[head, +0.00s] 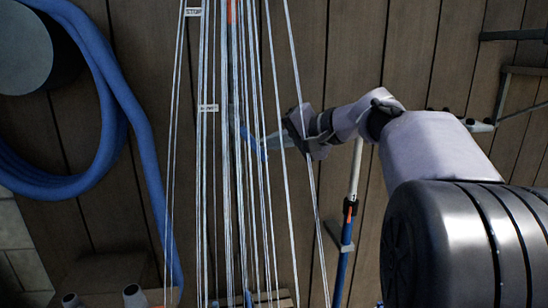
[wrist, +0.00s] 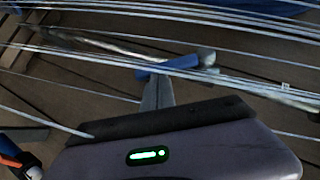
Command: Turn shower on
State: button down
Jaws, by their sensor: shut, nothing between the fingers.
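A short blue bar (wrist: 168,65) with a grey fitting at its right end shows in the wrist view. It lies just past the tip of my gripper (wrist: 157,92); I cannot tell whether they touch. A blue piece (head: 252,146), perhaps the same bar, shows behind white cords in the head view. My gripper (head: 272,142) is shut and empty there, pointing left at the cords. No shower head or running water can be made out, and I cannot tell whether the blue bar is the shower's control.
Several taut white cords (head: 207,180) with small labels hang across the middle, close to my gripper. A thick blue hose (head: 128,110) loops at the left. A blue and white pole (head: 346,225) stands below my arm. Behind is a brown plank wall (head: 345,60).

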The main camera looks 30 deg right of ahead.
aim_at(264, 154)
jog(key=f+b, duration=0.1)
jog(key=a+m+t+y+b, duration=0.1)
jog(key=b, duration=0.1)
jog(key=f+m+y+b, duration=0.1)
jog(key=b, duration=0.1)
jog(key=shift+w+a+f+t, duration=0.2)
jog(key=shift+a+f+t, duration=0.1)
jog(key=shift+f+t, duration=0.1)
jog(key=shift+w+a+f+b, duration=0.15)
jog(key=shift+a+b, duration=0.35)
jog(key=shift+b, duration=0.25)
jog(key=shift+w+a+f+b, duration=0.15)
jog(key=shift+a+b, duration=0.3)
jog(key=shift+b, duration=0.25)
